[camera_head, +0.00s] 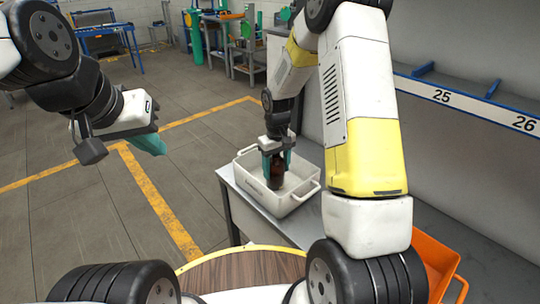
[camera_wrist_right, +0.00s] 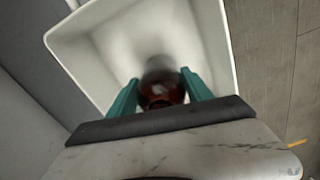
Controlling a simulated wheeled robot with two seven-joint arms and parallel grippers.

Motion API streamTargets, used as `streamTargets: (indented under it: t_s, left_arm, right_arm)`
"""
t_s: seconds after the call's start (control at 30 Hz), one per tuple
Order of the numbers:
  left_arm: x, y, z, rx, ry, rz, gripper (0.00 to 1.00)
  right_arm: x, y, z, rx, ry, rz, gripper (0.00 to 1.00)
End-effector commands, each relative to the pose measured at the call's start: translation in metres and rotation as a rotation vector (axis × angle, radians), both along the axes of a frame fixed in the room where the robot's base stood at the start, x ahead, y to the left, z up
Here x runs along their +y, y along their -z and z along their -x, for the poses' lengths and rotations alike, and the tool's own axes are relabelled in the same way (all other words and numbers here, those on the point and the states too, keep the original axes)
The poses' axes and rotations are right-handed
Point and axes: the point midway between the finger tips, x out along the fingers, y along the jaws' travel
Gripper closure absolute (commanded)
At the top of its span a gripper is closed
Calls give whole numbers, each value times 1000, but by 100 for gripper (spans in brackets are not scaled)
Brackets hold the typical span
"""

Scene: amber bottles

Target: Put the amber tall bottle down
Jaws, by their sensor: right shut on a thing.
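The amber tall bottle (camera_head: 277,172) is upright between the teal fingers of my right gripper (camera_head: 277,162), which is shut on it. It is inside the white bin (camera_head: 302,194) on the grey table. In the right wrist view the bottle (camera_wrist_right: 161,88) shows between the two fingers (camera_wrist_right: 160,97), over the floor of the bin (camera_wrist_right: 222,45). I cannot tell whether its base touches the bin floor. My left gripper (camera_head: 150,142) is at the upper left, over the open floor, with teal fingers partly hidden; its opening is unclear.
The grey table (camera_head: 245,201) carries the bin near its left edge. An orange bin (camera_head: 432,250) is at the lower right. A round wooden top (camera_head: 240,270) is at the bottom. A wall with numbered shelf labels (camera_head: 470,104) stands at right. The floor at left is clear.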

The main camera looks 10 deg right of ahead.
Motion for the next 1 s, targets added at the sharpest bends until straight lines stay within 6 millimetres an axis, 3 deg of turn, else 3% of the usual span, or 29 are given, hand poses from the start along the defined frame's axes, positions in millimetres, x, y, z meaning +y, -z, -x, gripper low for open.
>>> streamTargets:
  t_s: [0.23, 0.27, 0.37, 0.77, 1.0]
  left_arm:
    - [0, 0, 0, 0, 0, 0, 100]
    - [0, 0, 0, 0, 0, 0, 100]
    - [0, 0, 0, 0, 0, 0, 100]
    - [0, 0, 0, 0, 0, 0, 100]
    - [0, 0, 0, 0, 0, 0, 100]
  right_arm:
    - [0, 2, 0, 0, 0, 0, 91]
    - [0, 2, 0, 0, 0, 0, 38]
    - [0, 2, 0, 0, 0, 0, 20]
    - [0, -5, -1, -3, 0, 0, 20]
    - [0, -49, -2, -8, 1, 0, 20]
